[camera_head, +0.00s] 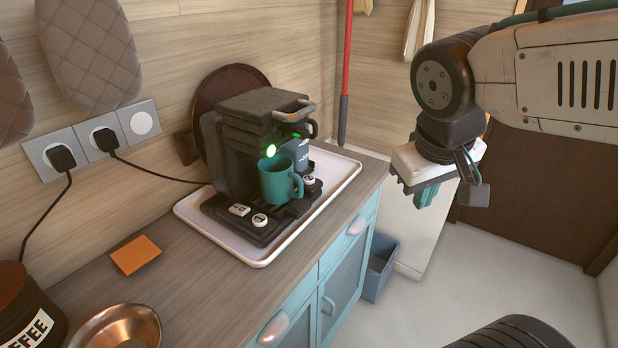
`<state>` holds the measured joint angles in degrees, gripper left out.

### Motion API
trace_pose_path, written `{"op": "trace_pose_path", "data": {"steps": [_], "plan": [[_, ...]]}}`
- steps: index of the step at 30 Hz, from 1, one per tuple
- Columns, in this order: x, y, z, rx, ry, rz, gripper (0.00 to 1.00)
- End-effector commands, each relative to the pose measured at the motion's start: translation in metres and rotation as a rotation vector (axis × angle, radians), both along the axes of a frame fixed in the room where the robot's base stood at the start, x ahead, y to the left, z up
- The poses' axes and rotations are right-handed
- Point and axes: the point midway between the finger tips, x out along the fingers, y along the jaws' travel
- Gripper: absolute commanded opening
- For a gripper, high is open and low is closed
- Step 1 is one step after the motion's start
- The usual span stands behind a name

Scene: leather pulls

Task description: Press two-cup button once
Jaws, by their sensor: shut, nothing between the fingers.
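A dark coffee machine (242,130) stands on a white tray on the counter. A teal mug (277,181) sits on it under the spout, and a green light glows above the mug. On the machine's front base are a wide white button (239,210) and a round white button (260,220), both with small dark marks. Another white control (309,181) shows right of the mug. The marks are too small to tell which is the two-cup button. My gripper (426,197) is shut and empty, pointing down, well to the right of the machine and apart from it.
The white tray (262,262) has a raised rim. An orange square (135,254), a metal bowl (118,328) and a coffee canister (25,310) lie to the left. A cord runs from the wall socket (105,138). Free air lies between my gripper and the machine.

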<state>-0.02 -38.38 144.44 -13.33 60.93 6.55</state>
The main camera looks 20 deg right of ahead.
Motion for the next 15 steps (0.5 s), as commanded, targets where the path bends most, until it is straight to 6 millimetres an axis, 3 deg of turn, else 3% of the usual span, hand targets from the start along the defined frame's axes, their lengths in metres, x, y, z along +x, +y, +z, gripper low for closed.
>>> {"op": "trace_pose_path", "data": {"steps": [3,7,11,15], "plan": [[0.066,-0.036,0.016,-0.189,-0.143,0.024,0.00],[0.153,-0.055,0.038,-0.364,-0.336,0.154,0.00],[0.235,-0.041,0.045,-0.435,-0.491,0.385,0.00],[0.298,0.000,0.021,-0.392,-0.562,0.687,0.00]]}}
